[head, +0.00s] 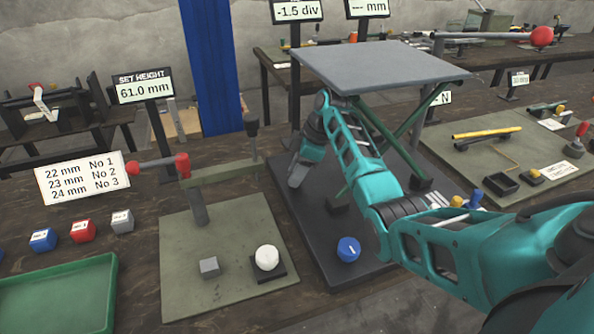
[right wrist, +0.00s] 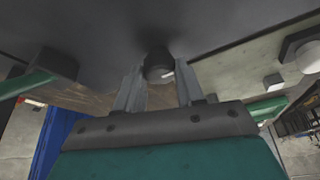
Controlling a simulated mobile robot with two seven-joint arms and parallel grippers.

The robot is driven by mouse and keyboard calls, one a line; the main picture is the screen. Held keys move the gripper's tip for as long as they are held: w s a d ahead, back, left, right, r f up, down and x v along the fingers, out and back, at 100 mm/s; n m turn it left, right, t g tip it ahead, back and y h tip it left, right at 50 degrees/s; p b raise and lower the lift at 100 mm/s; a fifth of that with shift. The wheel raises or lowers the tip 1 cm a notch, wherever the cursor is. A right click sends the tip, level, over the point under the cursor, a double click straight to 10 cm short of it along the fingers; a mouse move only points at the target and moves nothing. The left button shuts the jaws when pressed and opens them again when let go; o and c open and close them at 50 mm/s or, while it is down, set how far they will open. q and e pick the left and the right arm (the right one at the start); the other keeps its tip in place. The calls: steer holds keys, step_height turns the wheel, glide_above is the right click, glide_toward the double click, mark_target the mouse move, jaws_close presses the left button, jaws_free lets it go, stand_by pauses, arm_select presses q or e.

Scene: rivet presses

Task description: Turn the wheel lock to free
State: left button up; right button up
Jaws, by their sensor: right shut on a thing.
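A lift table has a grey top plate (head: 380,64), green crossed legs (head: 375,130) and a dark base plate (head: 320,232). A blue knob with a white pointer mark (head: 348,250) sits at the front of this base. My right gripper (head: 297,178) points down at the base's left side. In the right wrist view, my right gripper (right wrist: 158,88) is shut on a small dark round knob with a white mark (right wrist: 160,66). In the head view the gripped knob is hidden. I cannot tell which knob is the wheel lock. My left gripper is not in view.
A press with a red-ended lever (head: 160,165) stands to the left on a green plate (head: 232,285). The top plate overhangs my right forearm. A set-height sign (head: 143,86), small coloured blocks (head: 83,231) and a green tray (head: 110,290) are farther left.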

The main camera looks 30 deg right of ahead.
steer(key=o, duration=1)
steer(key=shift+a, duration=0.1)
